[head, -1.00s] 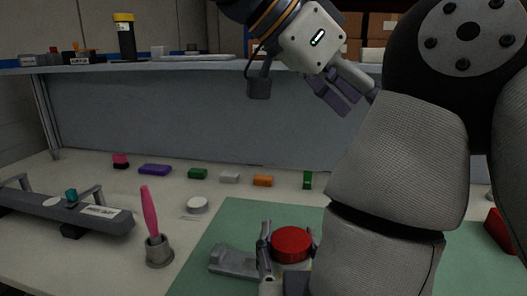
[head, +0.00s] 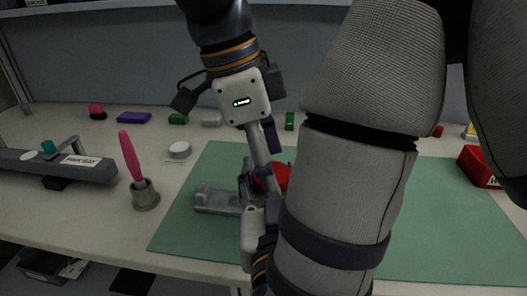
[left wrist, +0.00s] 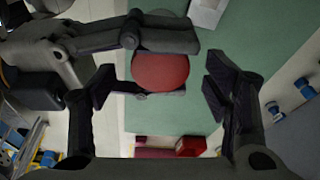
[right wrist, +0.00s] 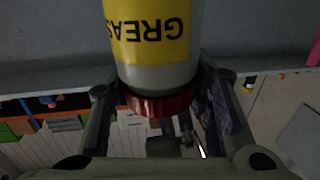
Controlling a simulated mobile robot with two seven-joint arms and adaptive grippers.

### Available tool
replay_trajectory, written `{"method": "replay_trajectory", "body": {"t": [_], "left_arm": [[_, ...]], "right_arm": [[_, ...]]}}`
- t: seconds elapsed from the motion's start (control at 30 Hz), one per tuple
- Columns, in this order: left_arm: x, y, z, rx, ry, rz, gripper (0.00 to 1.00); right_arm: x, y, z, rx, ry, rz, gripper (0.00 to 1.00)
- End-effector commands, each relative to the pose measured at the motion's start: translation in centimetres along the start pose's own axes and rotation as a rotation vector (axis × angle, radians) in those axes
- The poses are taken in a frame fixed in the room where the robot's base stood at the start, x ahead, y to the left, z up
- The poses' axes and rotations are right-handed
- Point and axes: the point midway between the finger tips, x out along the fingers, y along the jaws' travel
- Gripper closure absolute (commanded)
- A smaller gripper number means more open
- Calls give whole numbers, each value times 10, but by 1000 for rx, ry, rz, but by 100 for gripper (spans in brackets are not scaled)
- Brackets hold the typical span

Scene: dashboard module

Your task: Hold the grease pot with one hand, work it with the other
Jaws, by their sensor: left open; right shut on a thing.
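The grease pot has a red lid, which shows in the head view (head: 282,176) and from above in the left wrist view (left wrist: 160,72). Its pale body with a yellow GREASE label (right wrist: 148,40) fills the upper right wrist view. My right gripper (head: 247,188) is shut on the pot, one finger on each side. My left gripper (left wrist: 157,88) is open, its fingers apart on either side of the red lid, with gaps visible between. In the head view its arm reaches down over the lid and partly hides it. I cannot tell whether the pot touches the mat.
A green mat (head: 460,230) covers the middle of the bench. A grey fixture (head: 215,200) lies left of the pot. A pink-handled brush stands in a grey cup (head: 145,197). A white disc (head: 179,150) and a red bin (head: 480,167) are farther off. My right arm hides much of the mat.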

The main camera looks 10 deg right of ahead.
Motion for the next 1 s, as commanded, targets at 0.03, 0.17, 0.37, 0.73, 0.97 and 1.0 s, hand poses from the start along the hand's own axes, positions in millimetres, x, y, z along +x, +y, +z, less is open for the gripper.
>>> {"method": "replay_trajectory", "body": {"t": [0.03,0.17,0.37,0.73,0.97,1.0], "left_arm": [[4,0,0,0,-1,0,30],[7,0,0,0,0,0,30],[6,0,0,0,0,-1,39],[6,0,0,0,1,0,34],[6,0,0,0,1,-1,34],[5,0,0,1,1,-1,34]], "right_arm": [[0,0,-1,0,2,0,100],[0,0,-1,0,2,0,100],[0,0,-1,0,2,0,100],[0,0,-1,0,2,0,100],[0,0,-1,0,2,0,100],[0,0,-1,0,2,0,100]]}}
